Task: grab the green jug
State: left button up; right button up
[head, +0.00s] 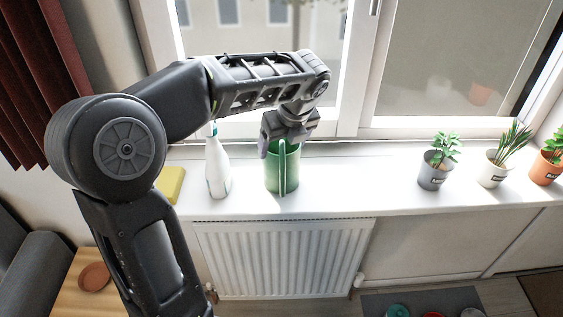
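The green jug (290,172) stands upright on the white windowsill, below the window and above the radiator. Its handle faces me. My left gripper (282,148) is at the jug's top from above, with its grey fingers pointing down at the rim and overlapping it in the picture. The jug's rim is partly hidden behind the gripper, and I cannot tell whether the fingers touch it or how far apart they are. My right gripper is not in view.
A white spray bottle (216,165) and a yellow sponge-like block (170,184) stand left of the jug. Potted plants (437,165) line the sill at the right. The sill (355,180) between jug and plants is clear. A radiator (283,257) is below.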

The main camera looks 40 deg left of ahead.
pick_arm(q)
jog(key=c, duration=1.2)
jog(key=shift+r, duration=0.25)
jog(key=shift+r, duration=4.8)
